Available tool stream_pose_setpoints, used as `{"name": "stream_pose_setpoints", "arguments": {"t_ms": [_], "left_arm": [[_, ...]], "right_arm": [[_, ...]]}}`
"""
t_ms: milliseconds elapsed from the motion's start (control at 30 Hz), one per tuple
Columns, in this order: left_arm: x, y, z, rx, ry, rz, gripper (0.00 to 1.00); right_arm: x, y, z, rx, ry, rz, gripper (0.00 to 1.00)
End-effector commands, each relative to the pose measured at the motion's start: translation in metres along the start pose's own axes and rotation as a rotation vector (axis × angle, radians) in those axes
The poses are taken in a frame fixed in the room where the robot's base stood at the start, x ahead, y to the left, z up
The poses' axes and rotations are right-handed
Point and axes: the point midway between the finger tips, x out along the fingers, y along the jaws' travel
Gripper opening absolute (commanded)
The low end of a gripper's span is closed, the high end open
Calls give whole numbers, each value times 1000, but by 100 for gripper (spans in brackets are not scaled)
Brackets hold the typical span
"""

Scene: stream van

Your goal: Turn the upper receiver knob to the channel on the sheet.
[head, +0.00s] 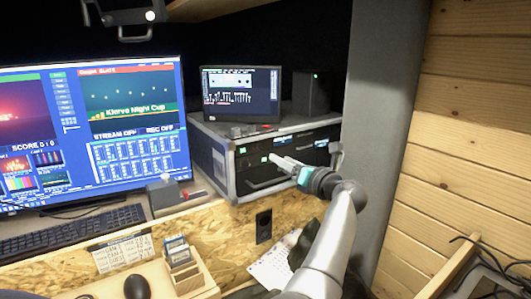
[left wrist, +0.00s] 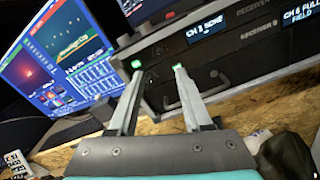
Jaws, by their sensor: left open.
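The receiver rack (head: 236,180) is a black-fronted case with metal edges, right of the big screen. In the left wrist view, one lit display (left wrist: 206,29) seems to read "CH 1 SOME". Another display (left wrist: 300,16) seems to read "CH 6 FULL FIELD", beside the labels Receiver A and Receiver B. My left gripper (head: 272,158) is open in front of the rack face; its two fingers (left wrist: 157,68) are apart with nothing between them. I cannot make out the upper knob or its setting. A printed sheet (head: 123,251) hangs on the desk's front; its text is too small to read surely.
A small monitor (head: 241,92) and a dark box (head: 312,92) stand on the rack. A keyboard (head: 70,229), a mouse (head: 137,287) and a wooden card holder (head: 187,275) are at the lower left. A grey pillar (head: 385,120) and cables (head: 490,265) are to the right.

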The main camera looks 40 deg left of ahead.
Motion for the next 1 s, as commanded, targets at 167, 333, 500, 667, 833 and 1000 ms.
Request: {"name": "stream_pose_setpoints", "arguments": {"t_ms": [167, 333, 500, 667, 833, 1000], "left_arm": [[41, 0, -2, 1, -1, 4, 50], [69, 0, -3, 1, -1, 2, 50], [82, -1, -2, 0, -1, 0, 50], [88, 0, 0, 0, -1, 0, 50], [88, 0, 0, 0, -1, -1, 50], [88, 0, 0, 0, 0, 0, 39]], "right_arm": [[14, -4, 1, 2, 0, -4, 50], [28, -7, -1, 7, 9, -8, 50], [36, -2, -14, 9, 32, -1, 50], [38, 14, -27, 5, 53, 19, 50], [37, 19, -27, 4, 53, 26, 50], [37, 18, -24, 5, 49, 25, 50]]}}
